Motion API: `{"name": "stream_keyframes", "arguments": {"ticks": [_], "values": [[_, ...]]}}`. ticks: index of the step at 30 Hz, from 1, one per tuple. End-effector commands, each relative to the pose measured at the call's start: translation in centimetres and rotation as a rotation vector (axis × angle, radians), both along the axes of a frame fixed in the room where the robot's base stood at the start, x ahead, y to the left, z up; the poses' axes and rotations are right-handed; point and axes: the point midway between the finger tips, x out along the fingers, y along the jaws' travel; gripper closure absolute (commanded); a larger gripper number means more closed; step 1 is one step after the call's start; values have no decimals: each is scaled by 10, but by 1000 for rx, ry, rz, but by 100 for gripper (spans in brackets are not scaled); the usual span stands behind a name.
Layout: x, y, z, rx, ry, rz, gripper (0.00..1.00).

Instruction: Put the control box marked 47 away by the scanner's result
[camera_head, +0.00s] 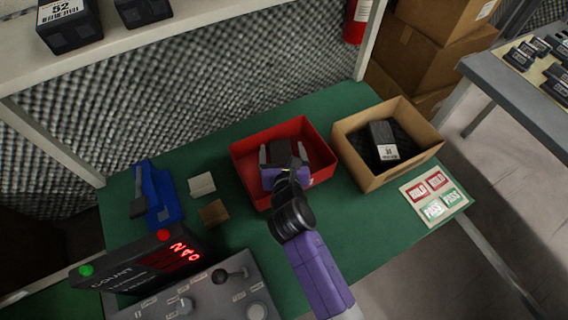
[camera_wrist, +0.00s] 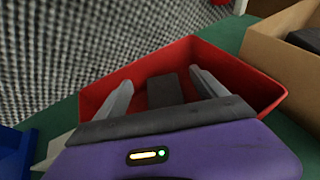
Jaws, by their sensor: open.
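A dark control box (camera_head: 281,150) lies inside the red tray (camera_head: 240,165); no number shows on it. My gripper (camera_head: 283,156) is over the red tray, with its fingers apart on either side of that box. In the wrist view the dark box (camera_wrist: 165,91) sits between the two open fingers, inside the red tray (camera_wrist: 262,88). I cannot tell whether the fingers touch it. The scanner (camera_head: 150,265) at the lower left has a red lit display whose characters I cannot read surely.
A cardboard box (camera_head: 352,158) to the right holds a dark box with a white label (camera_head: 388,152). A HOLD/PASS card (camera_head: 434,196) lies at the right table edge. A blue holder (camera_head: 163,194) stands left. A shelf above carries a box marked 52 (camera_head: 68,24).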

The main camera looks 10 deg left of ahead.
Motion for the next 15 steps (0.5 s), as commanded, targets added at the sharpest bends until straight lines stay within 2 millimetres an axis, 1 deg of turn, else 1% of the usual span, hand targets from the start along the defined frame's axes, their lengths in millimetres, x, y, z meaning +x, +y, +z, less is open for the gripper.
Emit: {"name": "stream_keyframes", "arguments": {"ticks": [1, 9, 15], "values": [[-12, -3, -2, -3, 11, -1, 18], [-62, -13, 26, -1, 2, 1, 18], [-92, -18, 40, -1, -2, 3, 18]]}}
